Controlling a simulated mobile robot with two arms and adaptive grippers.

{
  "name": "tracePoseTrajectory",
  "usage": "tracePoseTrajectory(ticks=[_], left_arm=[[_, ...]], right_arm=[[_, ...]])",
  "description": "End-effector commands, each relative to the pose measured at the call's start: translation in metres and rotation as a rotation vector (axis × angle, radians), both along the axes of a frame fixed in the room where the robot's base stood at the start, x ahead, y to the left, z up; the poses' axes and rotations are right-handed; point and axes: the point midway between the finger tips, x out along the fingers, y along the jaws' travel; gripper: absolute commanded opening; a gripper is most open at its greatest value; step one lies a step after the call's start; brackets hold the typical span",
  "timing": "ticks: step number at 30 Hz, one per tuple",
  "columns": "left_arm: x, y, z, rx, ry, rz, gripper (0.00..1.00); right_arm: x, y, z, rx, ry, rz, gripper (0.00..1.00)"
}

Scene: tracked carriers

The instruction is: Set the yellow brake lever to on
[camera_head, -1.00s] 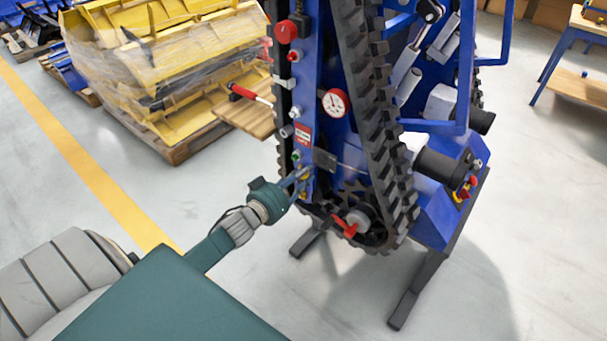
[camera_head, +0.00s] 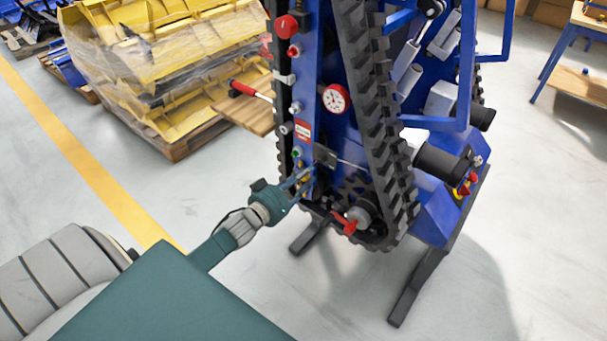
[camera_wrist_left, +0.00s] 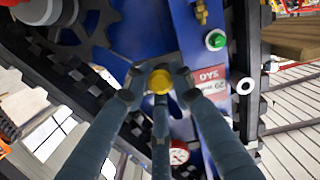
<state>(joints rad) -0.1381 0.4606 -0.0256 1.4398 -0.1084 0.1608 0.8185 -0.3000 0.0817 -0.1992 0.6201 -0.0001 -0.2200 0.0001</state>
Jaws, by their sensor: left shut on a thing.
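The yellow knob of the brake lever (camera_wrist_left: 160,80) sits between the fingertips of my left gripper (camera_wrist_left: 158,90), in the middle of the left wrist view. The fingers are shut on it. A grey metal part shows just behind the knob; the rest of the lever is hidden by the fingers. In the head view my left gripper (camera_head: 304,182) reaches the lower left edge of the blue tracked carrier (camera_head: 309,70), and its fingers largely hide the lever there. I cannot read the lever's on or off position. My right gripper is not in view.
Close to the gripper are a green button (camera_wrist_left: 216,40), a red-and-white label (camera_wrist_left: 210,82) and a red gauge (camera_head: 335,98). A red handle (camera_head: 344,223) sticks out low on the black track (camera_head: 366,90). A pallet of wrapped yellow parts (camera_head: 165,70) stands behind left. The floor in front is clear.

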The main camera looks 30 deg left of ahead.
Motion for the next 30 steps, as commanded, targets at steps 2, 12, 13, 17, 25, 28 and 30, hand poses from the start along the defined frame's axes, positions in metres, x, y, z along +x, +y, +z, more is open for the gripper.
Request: tracePoseTrajectory(ticks=[2, 12, 13, 17, 25, 28, 30], left_arm=[[-0.003, 0.0, -0.017, 0.002, 0.025, 0.004, 0.0], [0.002, 0.0, -0.028, 0.003, 0.025, 0.004, 0.0], [0.002, 0.0, -0.029, 0.003, 0.025, 0.004, 0.0], [0.002, 0.0, -0.03, 0.004, 0.023, 0.003, 0.0], [0.003, 0.0, -0.03, 0.004, 0.023, 0.003, 0.0], [0.003, 0.0, -0.03, 0.004, 0.023, 0.003, 0.0], [0.003, 0.0, -0.03, 0.004, 0.023, 0.003, 0.28]], right_arm=[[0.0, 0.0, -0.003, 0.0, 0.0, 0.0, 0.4], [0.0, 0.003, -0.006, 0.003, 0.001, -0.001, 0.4], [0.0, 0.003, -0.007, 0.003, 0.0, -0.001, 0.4], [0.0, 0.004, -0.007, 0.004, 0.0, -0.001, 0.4], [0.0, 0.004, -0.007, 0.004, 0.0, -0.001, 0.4], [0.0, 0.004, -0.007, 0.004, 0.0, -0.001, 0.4], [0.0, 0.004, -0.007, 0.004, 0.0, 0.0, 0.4]])
